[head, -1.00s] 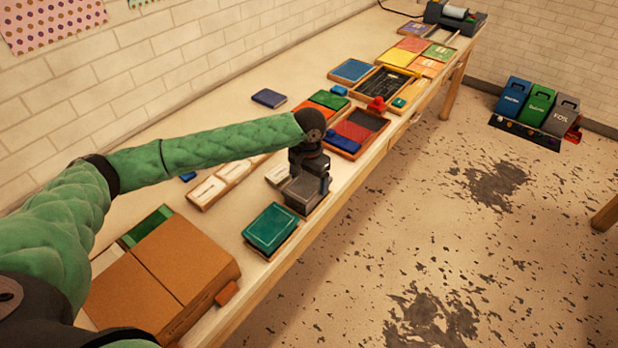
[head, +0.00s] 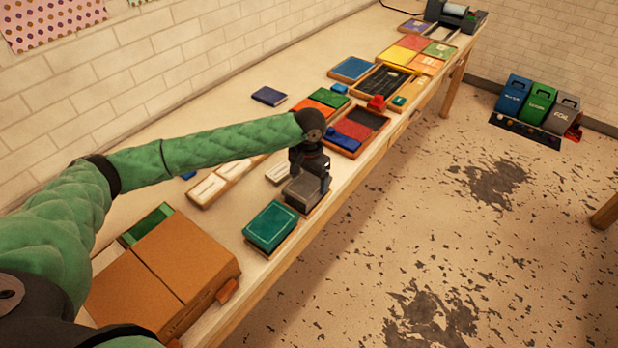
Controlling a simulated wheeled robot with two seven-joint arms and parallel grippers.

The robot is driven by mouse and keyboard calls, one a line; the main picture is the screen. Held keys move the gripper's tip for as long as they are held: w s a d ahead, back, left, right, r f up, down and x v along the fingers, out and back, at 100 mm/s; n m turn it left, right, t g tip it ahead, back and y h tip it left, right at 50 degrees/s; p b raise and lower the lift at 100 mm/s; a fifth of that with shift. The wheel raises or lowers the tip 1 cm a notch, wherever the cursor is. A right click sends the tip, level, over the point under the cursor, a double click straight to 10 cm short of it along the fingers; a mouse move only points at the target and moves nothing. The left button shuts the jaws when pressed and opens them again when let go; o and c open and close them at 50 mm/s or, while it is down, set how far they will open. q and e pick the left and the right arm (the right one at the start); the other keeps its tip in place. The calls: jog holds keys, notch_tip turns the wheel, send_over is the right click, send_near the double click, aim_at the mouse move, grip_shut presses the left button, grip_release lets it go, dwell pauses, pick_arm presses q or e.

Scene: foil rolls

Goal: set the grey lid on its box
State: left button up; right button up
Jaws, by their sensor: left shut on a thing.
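The grey lid (head: 303,194) is a dark grey rectangular piece near the table's front edge, just right of a green box. My left gripper (head: 312,180) reaches down onto it from above and is shut on it. The lid sits at or very close to the top of a low tan base; the box below is mostly hidden, so I cannot tell if the lid rests on it. My right gripper is not in view.
A green-topped box (head: 270,226) stands close to the left of the lid. A large brown carton (head: 165,275) is at the near left. Wooden trays with coloured pieces (head: 357,130) lie beyond the gripper. The table's front edge is close by.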

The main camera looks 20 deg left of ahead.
pick_arm(q)
jog(key=shift+f, duration=0.6)
dwell(0.3)
jog(key=o, duration=0.9)
jog(key=shift+r, duration=0.2)
jog(key=shift+r+b, duration=0.5)
jog(key=shift+r, duration=0.45)
notch_tip(320, 180, up, 4)
jog(key=shift+r+b, duration=0.2)
jog(key=shift+b, duration=0.6)
jog(key=shift+r, duration=0.65)
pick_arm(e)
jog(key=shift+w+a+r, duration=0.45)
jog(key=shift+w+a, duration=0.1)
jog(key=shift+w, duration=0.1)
